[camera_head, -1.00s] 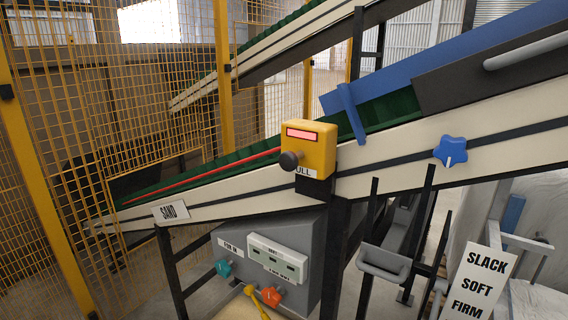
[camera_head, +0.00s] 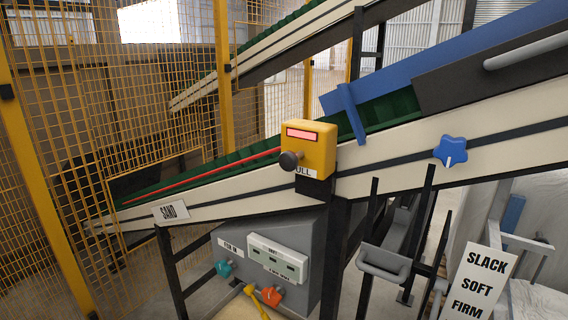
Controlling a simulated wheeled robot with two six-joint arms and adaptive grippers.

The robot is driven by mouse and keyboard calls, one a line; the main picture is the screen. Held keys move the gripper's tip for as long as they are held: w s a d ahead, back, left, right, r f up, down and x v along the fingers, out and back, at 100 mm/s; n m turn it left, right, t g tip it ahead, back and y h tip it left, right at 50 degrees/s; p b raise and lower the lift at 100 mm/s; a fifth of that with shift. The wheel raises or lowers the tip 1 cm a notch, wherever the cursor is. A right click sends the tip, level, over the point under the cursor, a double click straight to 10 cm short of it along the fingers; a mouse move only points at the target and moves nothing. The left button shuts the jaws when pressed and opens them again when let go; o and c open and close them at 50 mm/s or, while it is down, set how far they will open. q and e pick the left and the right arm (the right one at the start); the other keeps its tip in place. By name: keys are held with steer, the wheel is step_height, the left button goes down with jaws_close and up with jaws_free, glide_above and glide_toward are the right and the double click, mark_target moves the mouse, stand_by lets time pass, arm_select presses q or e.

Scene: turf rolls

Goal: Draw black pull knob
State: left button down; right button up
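A black pull knob (camera_head: 289,160) sticks out of the left front of a yellow box (camera_head: 312,148). The box has a pale red window on its upper front and a partly covered label ending in "ULL" below. The box is mounted at the conveyor's cream side rail (camera_head: 380,170). No gripper shows in the head view, and nothing touches the knob.
A red cord runs from the box down left along the green belt. A blue star knob (camera_head: 450,151) sits on the rail at right. Below are a grey cabinet with a teal knob (camera_head: 223,268) and an orange knob (camera_head: 271,296), and a grey bin (camera_head: 383,262). Yellow mesh fencing (camera_head: 110,100) stands left.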

jaws_close()
stand_by(1.3)
